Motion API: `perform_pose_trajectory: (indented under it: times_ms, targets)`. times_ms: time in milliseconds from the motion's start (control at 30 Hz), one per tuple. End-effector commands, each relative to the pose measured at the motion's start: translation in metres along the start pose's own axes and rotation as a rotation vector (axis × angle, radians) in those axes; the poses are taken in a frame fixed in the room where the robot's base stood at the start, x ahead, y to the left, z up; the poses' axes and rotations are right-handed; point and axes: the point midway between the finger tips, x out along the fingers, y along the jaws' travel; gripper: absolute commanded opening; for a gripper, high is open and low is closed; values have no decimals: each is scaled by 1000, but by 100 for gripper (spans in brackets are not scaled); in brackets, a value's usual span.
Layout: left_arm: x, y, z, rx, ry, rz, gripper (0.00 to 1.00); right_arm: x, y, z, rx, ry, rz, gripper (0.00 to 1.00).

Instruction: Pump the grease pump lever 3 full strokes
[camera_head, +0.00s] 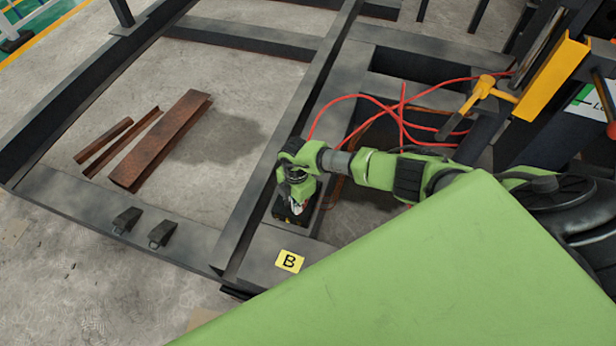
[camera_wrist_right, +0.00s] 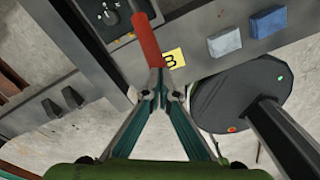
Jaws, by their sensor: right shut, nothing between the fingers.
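The red grip cannot be made out there. My left gripper is not in view.
A yellow label B (camera_head: 289,261) lies on the frame beam beside the dark unit. Red hoses (camera_head: 352,98) run behind my right arm. Rusty steel pieces (camera_head: 160,138) lie on the floor at left.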

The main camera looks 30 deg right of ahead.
Motion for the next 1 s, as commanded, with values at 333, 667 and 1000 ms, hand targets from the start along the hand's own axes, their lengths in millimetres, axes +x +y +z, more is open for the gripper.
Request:
perform_pose_trajectory:
  times_ms: [333, 667, 1000]
  targets:
    - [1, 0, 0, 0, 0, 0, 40, 5, -2, -3, 0, 1, 0, 0]
    - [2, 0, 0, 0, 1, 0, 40, 11, -4, -7, 0, 1, 1, 0]
    - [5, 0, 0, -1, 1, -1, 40, 19, -6, -11, 0, 1, -1, 0]
